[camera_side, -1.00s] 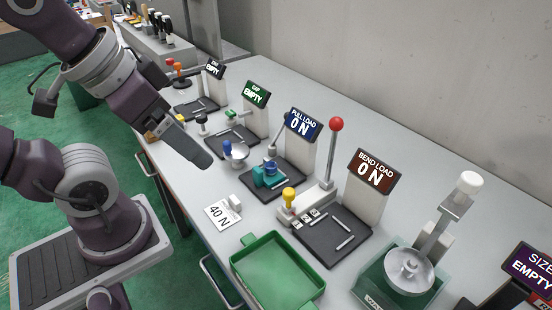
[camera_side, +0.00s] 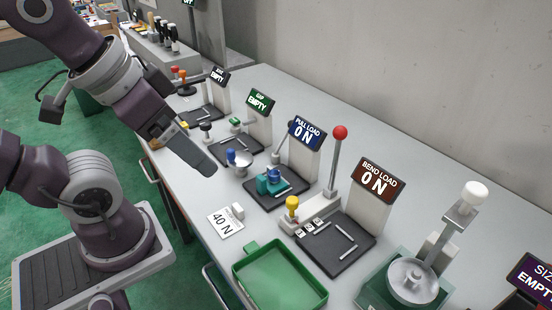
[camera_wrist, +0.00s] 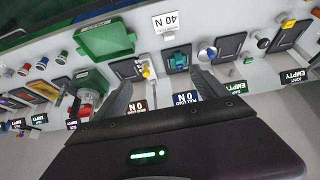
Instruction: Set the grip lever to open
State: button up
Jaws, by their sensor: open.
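No part in view carries a readable label "grip", so I cannot tell for sure which one is the grip lever. The pull load station has a black base with a teal clamp (camera_side: 268,181) that has a blue top. The clamp also shows in the wrist view (camera_wrist: 178,61). A blue-knobbed part (camera_side: 238,157) with a round silver body stands beside it, and a small grey-knobbed lever (camera_side: 276,156) is near its sign. My gripper (camera_side: 203,166) is open and empty, above the bench's front edge. In the wrist view its two fingers (camera_wrist: 163,88) are spread apart.
The pull load sign (camera_side: 306,133) and the bend load sign (camera_side: 376,180) both read 0 N. A tall red-ball lever (camera_side: 339,133) and a yellow knob (camera_side: 292,203) stand at the bend station. A green tray (camera_side: 281,278) and a 40 N card (camera_side: 226,222) lie in front.

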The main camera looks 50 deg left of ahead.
jog(key=shift+c, duration=0.4)
jog(key=shift+w+r, duration=0.2)
jog(key=shift+w, duration=0.05)
jog(key=c, duration=0.4)
jog(key=w+r+n, duration=0.1)
jog(key=w, duration=0.1)
jog(key=w+a+r+n+g, duration=0.1)
jog(key=w, duration=0.2)
jog(key=w+r, duration=0.1)
jog(key=w, duration=0.1)
jog(key=shift+w+a+r+n, duration=0.15)
jog(key=shift+a+n, duration=0.1)
jog(key=shift+n, duration=0.15)
jog(key=c, duration=0.3)
jog(key=n+g, duration=0.4)
jog(key=n, duration=0.5)
send_over(284, 138)
jog(key=w+d, duration=0.1)
notch_tip(284, 138, down, 8)
jog(key=shift+c, duration=0.2)
jog(key=w+f, duration=0.1)
jog(key=w+a+f, duration=0.1)
jog(key=f, duration=0.1)
jog(key=shift+a+n+g, duration=0.15)
jog(key=shift+n+g, duration=0.15)
notch_tip(284, 138, down, 6)
jog(key=shift+s+r, duration=0.1)
jog(key=shift+f, duration=0.5)
grip_shut()
